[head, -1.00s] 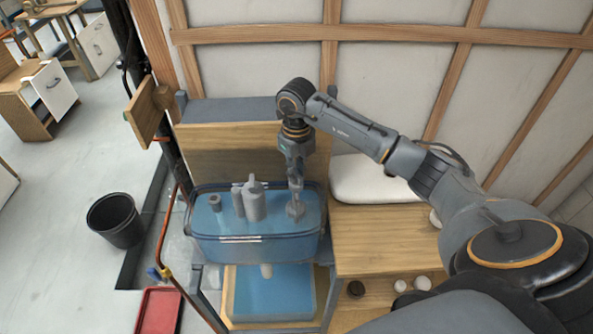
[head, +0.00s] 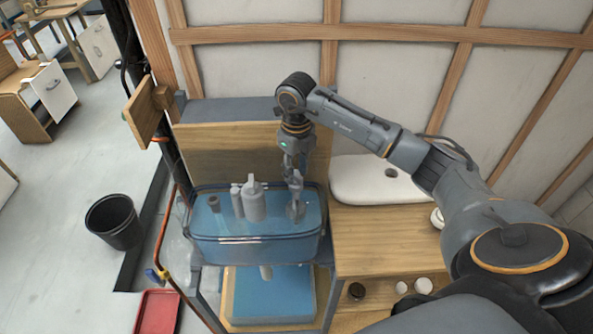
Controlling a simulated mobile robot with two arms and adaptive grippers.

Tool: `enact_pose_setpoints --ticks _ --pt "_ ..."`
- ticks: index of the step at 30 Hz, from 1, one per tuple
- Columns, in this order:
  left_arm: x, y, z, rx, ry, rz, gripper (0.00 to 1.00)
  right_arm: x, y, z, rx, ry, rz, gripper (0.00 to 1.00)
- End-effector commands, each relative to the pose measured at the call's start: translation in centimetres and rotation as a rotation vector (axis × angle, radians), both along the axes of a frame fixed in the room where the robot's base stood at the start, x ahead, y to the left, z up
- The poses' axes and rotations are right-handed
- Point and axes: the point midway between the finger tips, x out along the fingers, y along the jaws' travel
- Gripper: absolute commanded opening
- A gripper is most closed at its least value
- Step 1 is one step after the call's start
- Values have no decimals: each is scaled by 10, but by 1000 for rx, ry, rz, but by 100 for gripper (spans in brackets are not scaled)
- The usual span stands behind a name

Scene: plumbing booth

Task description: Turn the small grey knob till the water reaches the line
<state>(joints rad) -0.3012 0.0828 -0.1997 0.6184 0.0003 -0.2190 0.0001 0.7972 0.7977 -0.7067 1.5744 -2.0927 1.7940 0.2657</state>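A clear tank (head: 205,252) holds blue water on a stand against the wooden back panel. Grey fittings stand in it: a short cup-like piece (head: 214,203), a thin tube (head: 237,202) and a thick capped cylinder (head: 254,202). A small grey part (head: 296,211), perhaps the knob, is at the tank's right end. My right gripper (head: 295,190) reaches down right above it; whether its fingers grip it is too small to tell. A faint pale streak shows on the tank's front; I cannot tell if it is the line. My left gripper is out of view.
A lower blue-filled tray (head: 245,300) sits beneath the tank. A white basin (head: 365,184) lies on the wooden counter (head: 375,235) at right. A black bucket (head: 113,222) and red tray (head: 158,311) are on the floor at left.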

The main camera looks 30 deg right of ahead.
Motion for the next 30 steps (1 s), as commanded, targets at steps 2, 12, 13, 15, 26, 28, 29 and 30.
enact_pose_setpoints --ticks 2,12,13,15,26,28,29,30 --pt "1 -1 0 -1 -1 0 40 1 0 14 -1 -5 1 35" --pt "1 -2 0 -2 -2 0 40 1 0 85 -2 -6 -1 35" --pt "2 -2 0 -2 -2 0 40 1 0 89 -2 -6 0 35" --pt "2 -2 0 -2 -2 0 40 1 0 99 -1 -3 0 35" --pt "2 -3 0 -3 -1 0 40 0 0 112 -1 0 0 35" --pt "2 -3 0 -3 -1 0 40 0 -1 112 -1 0 -1 35" --pt "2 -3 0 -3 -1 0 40 0 -1 112 -1 0 -1 35" --pt "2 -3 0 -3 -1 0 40 0 -1 112 -1 0 -1 35"
